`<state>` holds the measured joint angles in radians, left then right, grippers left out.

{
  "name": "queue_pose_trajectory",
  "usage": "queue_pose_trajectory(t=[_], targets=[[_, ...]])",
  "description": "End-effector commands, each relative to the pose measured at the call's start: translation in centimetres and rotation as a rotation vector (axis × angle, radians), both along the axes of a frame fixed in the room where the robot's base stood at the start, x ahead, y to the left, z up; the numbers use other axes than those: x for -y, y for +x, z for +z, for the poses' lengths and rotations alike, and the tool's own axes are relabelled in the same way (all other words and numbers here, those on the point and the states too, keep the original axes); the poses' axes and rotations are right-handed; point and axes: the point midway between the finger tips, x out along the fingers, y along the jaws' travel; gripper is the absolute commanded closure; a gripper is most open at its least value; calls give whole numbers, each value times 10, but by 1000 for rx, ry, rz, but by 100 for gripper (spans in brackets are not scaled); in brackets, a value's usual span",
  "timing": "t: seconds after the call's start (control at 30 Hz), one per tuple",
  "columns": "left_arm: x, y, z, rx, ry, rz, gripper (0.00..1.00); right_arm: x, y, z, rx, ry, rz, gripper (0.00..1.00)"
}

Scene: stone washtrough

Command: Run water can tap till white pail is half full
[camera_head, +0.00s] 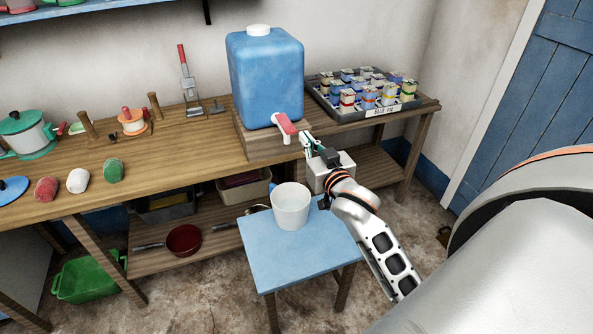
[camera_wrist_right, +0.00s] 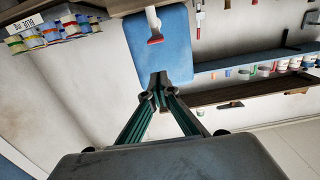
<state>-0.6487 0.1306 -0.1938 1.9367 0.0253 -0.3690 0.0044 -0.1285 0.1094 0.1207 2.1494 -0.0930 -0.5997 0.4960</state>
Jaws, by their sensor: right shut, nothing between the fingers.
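The blue water can (camera_head: 265,75) stands upright on a wooden block at the bench's edge, with a white cap on top. Its tap has a red lever (camera_head: 286,125) on a white spout. The white pail (camera_head: 291,206) stands upright on a blue stool, below the tap; its water level cannot be made out. My right gripper (camera_head: 307,143) is shut and empty, just below and right of the lever, apart from it as far as I can tell. In the right wrist view the closed fingertips (camera_wrist_right: 158,80) point toward the can (camera_wrist_right: 160,50), the red lever (camera_wrist_right: 155,40) beyond them. My left gripper is out of view.
The blue stool (camera_head: 263,261) stands in front of the bench (camera_head: 190,150). A grey tray (camera_head: 376,113) of small tins sits right of the can. Below are a red pan (camera_head: 184,240) and a green crate (camera_head: 90,279). Floor shows around the stool.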

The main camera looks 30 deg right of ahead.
Motion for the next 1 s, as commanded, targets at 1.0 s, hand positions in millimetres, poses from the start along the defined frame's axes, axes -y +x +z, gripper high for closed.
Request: queue_pose_trajectory(t=[1.0], targets=[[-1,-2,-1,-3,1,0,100,-175,-197,-306,-543,-134,427,100]])
